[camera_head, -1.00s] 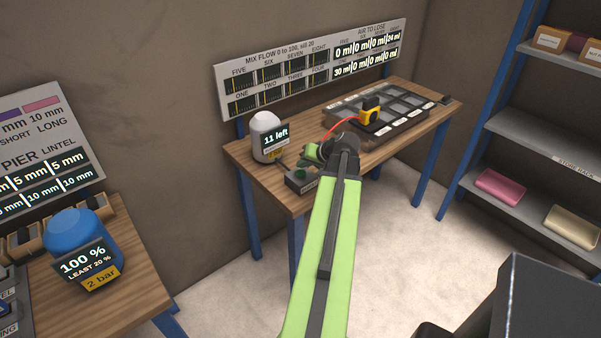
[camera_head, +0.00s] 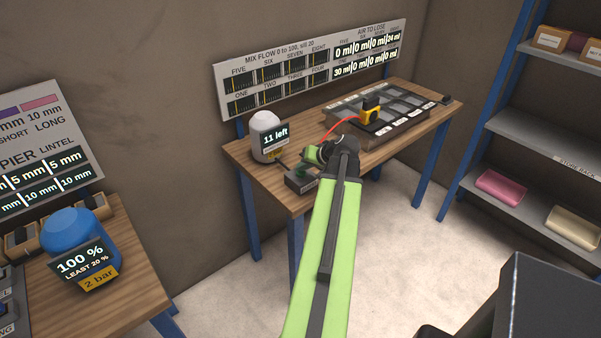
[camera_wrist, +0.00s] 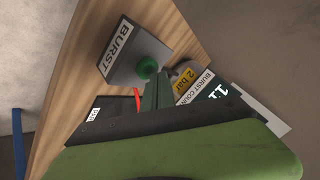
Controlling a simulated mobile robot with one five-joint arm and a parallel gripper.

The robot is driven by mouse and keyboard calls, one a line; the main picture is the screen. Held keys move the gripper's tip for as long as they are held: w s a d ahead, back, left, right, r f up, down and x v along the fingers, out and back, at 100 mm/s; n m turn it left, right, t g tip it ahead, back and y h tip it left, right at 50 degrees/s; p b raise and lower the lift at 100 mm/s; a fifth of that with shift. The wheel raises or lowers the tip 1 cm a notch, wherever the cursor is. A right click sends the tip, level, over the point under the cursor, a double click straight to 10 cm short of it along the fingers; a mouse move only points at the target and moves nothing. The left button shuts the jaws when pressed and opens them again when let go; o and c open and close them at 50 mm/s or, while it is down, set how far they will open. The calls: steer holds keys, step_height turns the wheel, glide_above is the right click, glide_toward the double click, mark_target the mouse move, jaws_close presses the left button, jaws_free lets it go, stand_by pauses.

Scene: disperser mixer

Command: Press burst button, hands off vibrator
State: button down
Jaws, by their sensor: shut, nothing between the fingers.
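The burst button is a green knob (camera_wrist: 148,67) on a dark box with a BURST label (camera_wrist: 122,47) in the wrist view. In the head view its box (camera_head: 299,184) sits at the table's front left. My gripper (camera_wrist: 154,80) is shut and empty, its tips right at the knob. I cannot tell whether they touch it. In the head view my gripper (camera_head: 302,165) is over the box and partly hides the button. The yellow vibrator (camera_head: 370,112) stands on the grey mould tray (camera_head: 400,130), apart from my gripper. The burst counter (camera_head: 275,136) reads "11 left".
A white bottle (camera_head: 264,122) stands behind the counter, close to the box. A red hose (camera_head: 345,126) runs to the vibrator. A board (camera_head: 300,62) of flow and air readouts is behind the table (camera_head: 262,180). A rack (camera_head: 540,135) stands at right.

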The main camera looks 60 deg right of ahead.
mark_target(303, 173)
steer(key=shift+f, duration=0.3)
steer(key=shift+r, duration=0.1)
stand_by(0.3)
steer(key=shift+r+p, duration=0.75)
steer(key=shift+r, duration=0.15)
step_height(303, 173, up, 5)
steer(key=p, duration=0.5)
steer(key=shift+r, duration=0.1)
steer(key=shift+s, duration=0.1)
